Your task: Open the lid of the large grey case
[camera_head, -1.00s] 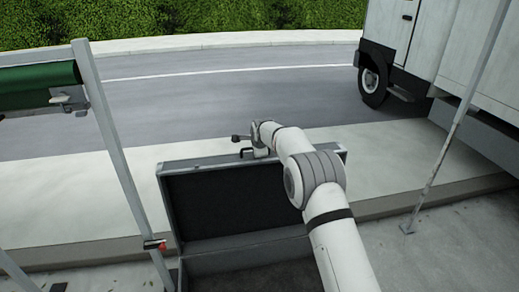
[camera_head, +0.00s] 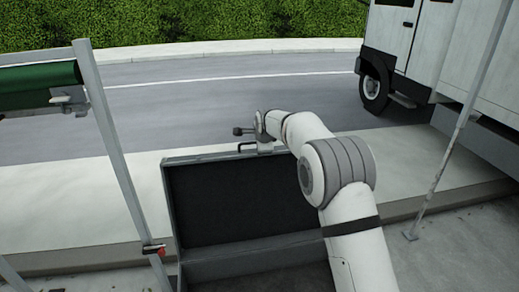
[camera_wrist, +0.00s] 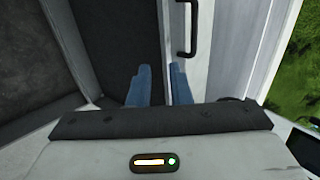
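The large grey case is open. Its lid (camera_head: 240,200) stands raised, with the dark lining facing the head camera. Part of the case's inside (camera_head: 262,280) shows at the bottom of the head view, and my arm covers the right side. The handle also shows in the wrist view (camera_wrist: 187,30).
A slanted metal post (camera_head: 118,160) with a green roll (camera_head: 40,90) stands left of the case. A white truck (camera_head: 450,60) and a thin pole (camera_head: 455,145) are at the right. Pale pavement and an open road (camera_head: 200,105) lie behind.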

